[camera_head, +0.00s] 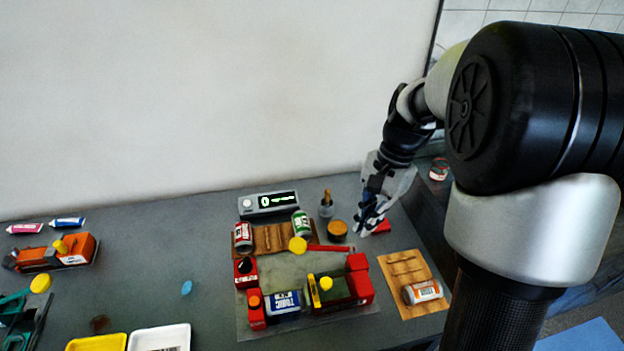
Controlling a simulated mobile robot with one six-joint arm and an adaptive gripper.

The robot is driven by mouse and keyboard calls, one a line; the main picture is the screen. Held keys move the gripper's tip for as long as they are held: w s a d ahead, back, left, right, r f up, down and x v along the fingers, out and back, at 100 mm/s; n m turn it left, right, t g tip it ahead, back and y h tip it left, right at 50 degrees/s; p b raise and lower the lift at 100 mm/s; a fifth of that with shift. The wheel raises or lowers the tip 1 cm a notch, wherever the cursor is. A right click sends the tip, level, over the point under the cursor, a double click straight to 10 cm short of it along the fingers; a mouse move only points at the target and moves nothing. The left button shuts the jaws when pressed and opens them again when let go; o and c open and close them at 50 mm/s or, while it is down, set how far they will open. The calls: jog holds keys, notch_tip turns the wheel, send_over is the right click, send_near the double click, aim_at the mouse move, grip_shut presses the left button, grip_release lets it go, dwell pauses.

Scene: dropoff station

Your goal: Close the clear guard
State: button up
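A translucent, pale panel (403,180), which looks like the clear guard, stands tilted up at the right rear of the work area. My gripper (363,228) points down in front of it and overlaps it in the picture; I cannot tell whether they touch. The fingers are small and dark here, and their opening is unclear. Below stands a station with red blocks, its grey base (290,267) uncovered. A blue-labelled can (284,303) and a green and yellow part (333,290) sit at its front.
A display box (268,203), a red can (243,235), a green can (301,223) and an orange-brown jar (337,230) stand around the station. A wooden board (396,268) with a lying can (422,291) is at right. Trays and an orange toy are at left.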

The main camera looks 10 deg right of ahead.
jog(key=shift+w+d+f+m, duration=0.2)
jog(key=shift+d+f, duration=0.05)
jog(key=shift+f, duration=0.25)
jog(key=shift+w+d+f+m, duration=0.15)
jog(key=shift+d+f+m, duration=0.05)
jog(key=shift+f, duration=0.3)
grip_shut()
jog(key=b, duration=0.4)
send_near(335, 280)
jog(key=d+f, duration=0.2)
jog(key=f, duration=0.1)
jog(key=w+f, duration=0.1)
jog(key=shift+w+d+f, duration=0.1)
jog(key=shift+d+f, duration=0.2)
jog(key=shift+d, duration=0.1)
jog(key=a, duration=0.1)
jog(key=s+a+b, duration=0.1)
jog(key=a, duration=0.1)
jog(key=shift+s, duration=0.2)
jog(key=shift+s+a, duration=0.1)
jog(key=shift+a, duration=0.15)
jog(key=shift+a, duration=0.1)
